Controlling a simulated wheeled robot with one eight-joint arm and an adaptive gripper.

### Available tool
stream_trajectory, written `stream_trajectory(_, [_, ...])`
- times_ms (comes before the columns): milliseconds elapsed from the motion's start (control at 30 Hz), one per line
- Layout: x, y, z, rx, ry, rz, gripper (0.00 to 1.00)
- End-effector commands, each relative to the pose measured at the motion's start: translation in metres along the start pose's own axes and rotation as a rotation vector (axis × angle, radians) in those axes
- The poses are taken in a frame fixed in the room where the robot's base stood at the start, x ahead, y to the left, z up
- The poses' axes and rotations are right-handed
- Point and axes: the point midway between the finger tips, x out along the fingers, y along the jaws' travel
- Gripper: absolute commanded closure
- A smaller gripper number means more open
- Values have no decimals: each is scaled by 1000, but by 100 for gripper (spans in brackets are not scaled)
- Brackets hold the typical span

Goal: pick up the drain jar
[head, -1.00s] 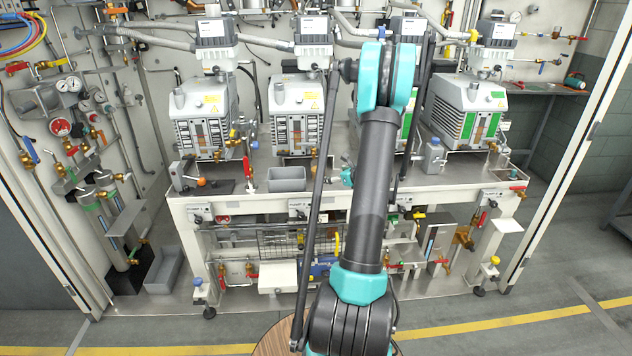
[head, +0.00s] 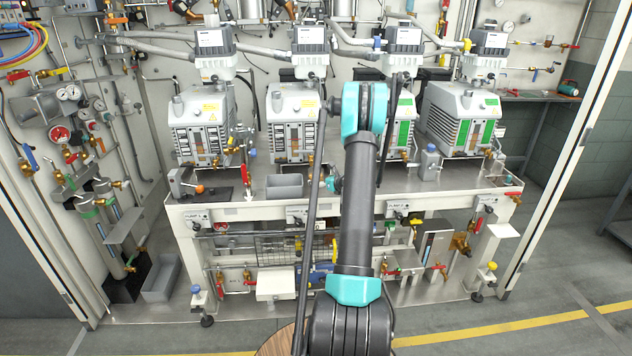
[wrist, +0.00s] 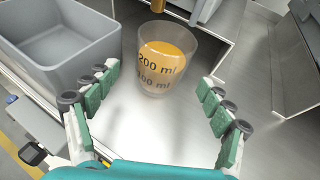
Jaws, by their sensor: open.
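The drain jar (wrist: 166,58) is a clear cup with amber liquid and dark "200 ml" markings. It stands upright in the wrist view on a light grey metal surface, just beyond my fingertips. My gripper (wrist: 158,78) is open, with green-padded fingers apart to the left and right of the picture. The jar lies between and ahead of them, and nothing is held. In the head view a teal part of my gripper (head: 334,184) shows beside my arm, above the bench top. I cannot make out the jar in the head view.
A grey open bin (wrist: 62,45) stands close left of the jar; it also shows in the head view (head: 285,186). A brass spout (wrist: 158,5) is above and behind the jar. Several vacuum pumps (head: 292,120) line the back of the bench (head: 235,209).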

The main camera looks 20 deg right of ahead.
Motion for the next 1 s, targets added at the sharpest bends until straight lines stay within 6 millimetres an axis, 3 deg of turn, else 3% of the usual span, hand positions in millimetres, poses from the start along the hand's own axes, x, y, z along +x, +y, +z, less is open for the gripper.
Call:
stream_trajectory(167, [10,0,-1,-1,0,1,18])
stream_trajectory(500, [52,-1,-3,-1,0,1,18])
stream_trajectory(700, [53,-1,-3,-1,0,0,18])
stream_trajectory(1000, [53,-2,-4,0,0,0,53])
